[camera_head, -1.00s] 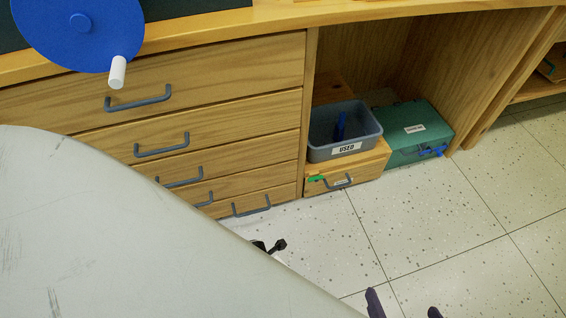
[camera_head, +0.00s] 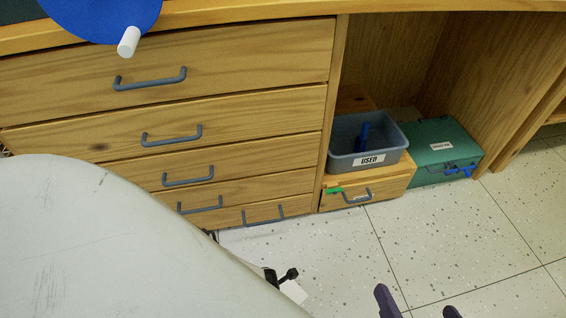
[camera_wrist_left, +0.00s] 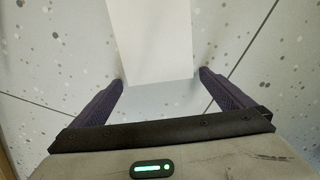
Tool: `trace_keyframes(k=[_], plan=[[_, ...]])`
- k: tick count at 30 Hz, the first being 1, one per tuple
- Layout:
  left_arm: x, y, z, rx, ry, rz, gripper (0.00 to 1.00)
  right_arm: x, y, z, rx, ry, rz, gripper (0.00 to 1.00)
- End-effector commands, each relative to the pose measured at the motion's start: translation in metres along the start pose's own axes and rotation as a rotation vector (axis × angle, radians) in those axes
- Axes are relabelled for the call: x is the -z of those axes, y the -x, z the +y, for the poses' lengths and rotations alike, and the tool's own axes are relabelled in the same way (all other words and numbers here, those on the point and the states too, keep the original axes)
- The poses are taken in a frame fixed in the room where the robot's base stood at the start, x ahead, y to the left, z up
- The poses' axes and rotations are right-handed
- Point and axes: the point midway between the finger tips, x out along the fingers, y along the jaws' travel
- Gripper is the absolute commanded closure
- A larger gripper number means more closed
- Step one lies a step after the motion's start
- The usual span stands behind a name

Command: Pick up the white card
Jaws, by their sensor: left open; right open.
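The white card (camera_wrist_left: 150,40) lies over the speckled floor in the left wrist view, its far end cut off by the top edge. My left gripper (camera_wrist_left: 160,77) is open, with its two dark purple fingertips on either side of the card's near end and small gaps showing. Whether the fingertips are level with the card is hard to tell. In the head view a small white piece, likely the card (camera_head: 294,291), shows at the bottom beside a dark part. My right gripper (camera_head: 418,304) is open and empty over the floor at the bottom edge.
A wooden drawer unit (camera_head: 230,65) stands at the left. Right of it are a grey bin labelled USED (camera_head: 368,160) on a small drawer box (camera_head: 390,185) and a green case (camera_head: 445,150). A blue disc (camera_head: 100,12) with a white peg is above. Floor at right is clear.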

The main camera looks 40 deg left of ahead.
Motion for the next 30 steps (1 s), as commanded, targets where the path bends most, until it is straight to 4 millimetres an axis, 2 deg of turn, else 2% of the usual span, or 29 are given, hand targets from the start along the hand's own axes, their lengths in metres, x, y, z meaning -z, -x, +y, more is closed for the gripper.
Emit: trace_keyframes(k=[13,20,30], plan=[[-0.0003,-0.0013,-0.0006,0.001,0.002,0.0,0.0,0.001,0.0008,-0.0006,0.001,0.0,0.002,0.0],[-0.0001,-0.0013,-0.0003,0.001,0.0,0.0,0.36,0.0007,0.0006,-0.0003,0.0,0.0,0.001,0.0],[0.0002,-0.0008,0.0001,0.001,-0.001,0.0,0.36,0.0004,0.0005,-0.0001,0.0,0.0,0.0,0.0]])
